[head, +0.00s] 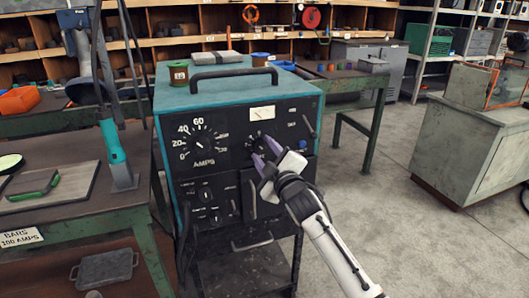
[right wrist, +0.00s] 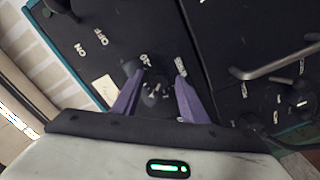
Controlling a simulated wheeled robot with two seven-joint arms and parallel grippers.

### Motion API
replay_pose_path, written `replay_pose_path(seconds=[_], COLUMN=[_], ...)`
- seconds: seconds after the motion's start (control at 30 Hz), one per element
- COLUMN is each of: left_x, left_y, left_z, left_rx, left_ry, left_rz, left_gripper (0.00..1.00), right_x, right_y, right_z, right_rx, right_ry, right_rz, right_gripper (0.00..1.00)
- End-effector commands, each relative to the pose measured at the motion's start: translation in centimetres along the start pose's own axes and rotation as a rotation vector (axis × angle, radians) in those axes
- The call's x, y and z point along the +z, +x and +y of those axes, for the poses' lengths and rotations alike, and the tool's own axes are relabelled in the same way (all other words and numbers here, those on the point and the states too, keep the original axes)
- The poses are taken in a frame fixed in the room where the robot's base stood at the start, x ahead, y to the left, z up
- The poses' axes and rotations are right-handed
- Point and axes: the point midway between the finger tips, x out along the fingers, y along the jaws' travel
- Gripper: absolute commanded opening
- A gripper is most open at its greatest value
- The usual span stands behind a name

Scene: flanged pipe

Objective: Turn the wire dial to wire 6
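The welding machine (head: 215,90) is a black-fronted box with a teal top. A small dial (head: 253,141) with white marks sits on its front, below the white meter (head: 262,113); I take it for the wire dial. My right gripper (head: 266,152) has its purple fingers pointing at this dial. In the right wrist view the dark dial (right wrist: 155,92) shows between the fingers, which stand apart on either side of it. No contact is clear. The dial's numbers and pointer are too small or blurred to read.
The large AMPS dial (head: 198,142) is to the left on the same panel. A vertical handle (head: 253,198) is below. A green-framed bench (head: 75,195) stands at left, a grey cabinet (head: 465,130) at right. The floor between machine and cabinet is open.

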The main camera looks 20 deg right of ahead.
Motion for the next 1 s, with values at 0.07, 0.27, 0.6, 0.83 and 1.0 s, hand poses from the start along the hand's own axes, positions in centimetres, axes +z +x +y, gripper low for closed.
replay_pose_path(seconds=[0.07,0.27,0.6,0.83,1.0], left_x=[-0.02,-0.03,-0.11,-0.42,-0.68], left_y=[0.00,0.00,-0.04,-0.29,-0.58], left_z=[0.01,0.02,0.02,0.03,0.00], left_rx=[0.000,0.000,0.000,0.000,-0.001], left_ry=[0.000,0.000,0.000,-0.001,-0.003], left_rz=[0.000,0.000,0.001,0.002,0.004], left_gripper=[0.00,0.00,0.00,0.00,0.00], right_x=[-0.01,-0.01,0.00,-0.03,-0.09], right_y=[0.01,-0.02,-0.03,-0.02,-0.02], right_z=[0.01,0.01,0.00,0.02,0.04], right_rx=[0.000,0.000,0.000,-0.001,0.000], right_ry=[0.000,0.000,0.012,0.100,0.223], right_rz=[0.000,0.000,0.000,-0.001,-0.001], right_gripper=[0.40,0.23,0.00,0.00,0.00])
